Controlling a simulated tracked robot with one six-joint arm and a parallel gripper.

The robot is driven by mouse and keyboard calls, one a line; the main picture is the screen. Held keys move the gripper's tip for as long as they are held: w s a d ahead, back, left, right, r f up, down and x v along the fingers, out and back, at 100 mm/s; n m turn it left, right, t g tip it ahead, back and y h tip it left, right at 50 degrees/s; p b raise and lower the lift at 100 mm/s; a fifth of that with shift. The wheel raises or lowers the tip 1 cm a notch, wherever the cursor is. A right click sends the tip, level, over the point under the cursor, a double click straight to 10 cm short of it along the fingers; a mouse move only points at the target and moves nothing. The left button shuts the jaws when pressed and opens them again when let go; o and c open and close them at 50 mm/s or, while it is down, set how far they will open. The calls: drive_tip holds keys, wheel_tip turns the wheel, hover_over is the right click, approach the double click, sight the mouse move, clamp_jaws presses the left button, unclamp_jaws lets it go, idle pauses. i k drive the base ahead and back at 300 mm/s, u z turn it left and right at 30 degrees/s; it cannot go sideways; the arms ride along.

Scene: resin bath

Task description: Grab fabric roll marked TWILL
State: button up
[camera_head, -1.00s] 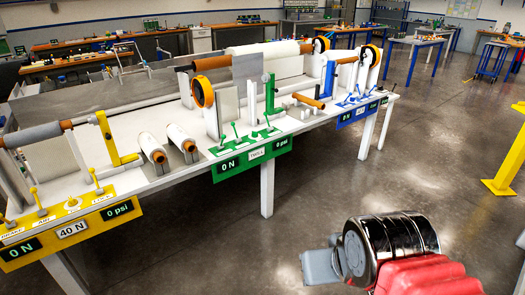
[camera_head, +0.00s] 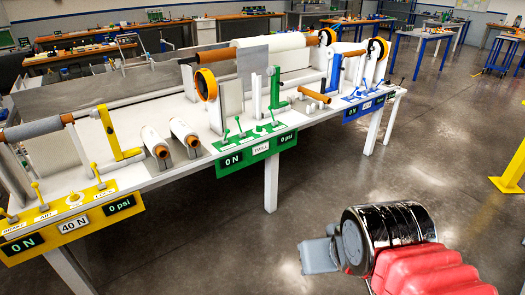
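Two small fabric rolls with pale fabric on brown cores rest on short stands on the white bench: a left roll (camera_head: 154,139) and a right roll (camera_head: 183,129). I cannot read any TWILL mark on either. A small white label (camera_head: 259,149) on the green panel is too small to read surely. My gripper (camera_head: 318,256) is grey, at the lower middle right, over the floor and apart from the bench and rolls. Nothing is seen held in it. Its fingers are too unclear to tell open from shut.
The white bench (camera_head: 150,180) has a yellow panel (camera_head: 72,222), a green panel (camera_head: 232,163) and a blue panel (camera_head: 352,115) along its front. Levers and cranks rise above them. A yellow post (camera_head: 510,170) stands at right. The floor (camera_head: 430,150) between is clear.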

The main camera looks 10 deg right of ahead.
sight(156, 145)
drive_tip(key=u, duration=0.05)
drive_tip(key=i, duration=0.75)
drive_tip(key=u, duration=0.5)
drive_tip(key=i, duration=1.05)
drive_tip(key=u, duration=0.45)
